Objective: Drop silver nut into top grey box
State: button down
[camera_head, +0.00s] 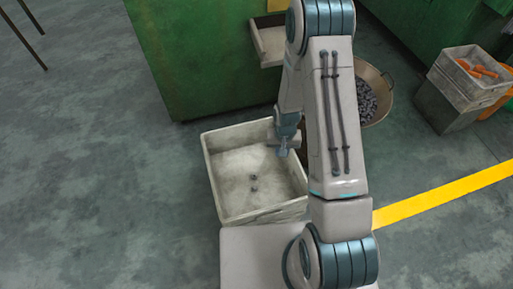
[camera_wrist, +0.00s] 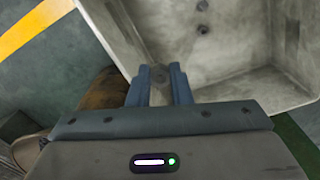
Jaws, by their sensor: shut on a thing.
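The grey box (camera_head: 213,187) stands open on the floor in front of the green machine. Two small dark nuts (camera_head: 253,183) lie apart on its pale floor. My gripper (camera_head: 283,149) is over the far right part of the box. In the wrist view my gripper (camera_wrist: 160,76) is shut on a small grey nut (camera_wrist: 160,73), held between the fingertips. The box wall (camera_wrist: 288,88) and the two lying nuts (camera_wrist: 203,29) also show there. In the head view the held nut cannot be made out, and my arm hides part of the box's right side.
A round basket (camera_head: 386,92) of dark parts stands right of my arm. A grey crate (camera_head: 454,86) with orange parts is farther right, on another box. Green machines (camera_head: 200,60) stand behind. A yellow floor line (camera_head: 440,200) runs at right.

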jog(key=w+a+m+b, duration=0.2)
jog(key=a+m+b, duration=0.6)
jog(key=b, duration=0.6)
jog(key=shift+n, duration=0.5)
jog(key=f+b, duration=0.1)
jog(key=f, duration=0.1)
jog(key=f+b, duration=0.2)
jog(key=a+f+b, duration=0.1)
jog(key=shift+s+f+b, duration=0.1)
jog(key=shift+f+b, duration=0.2)
jog(key=shift+f, duration=0.1)
jog(key=c, duration=1.2)
grip_release()
jog(key=shift+c, duration=0.2)
jog(key=shift+r, duration=0.1)
notch_tip(320, 180, up, 14)
jog(key=p, duration=0.3)
jog(key=shift+f+p, duration=0.2)
jog(key=shift+p, duration=0.1)
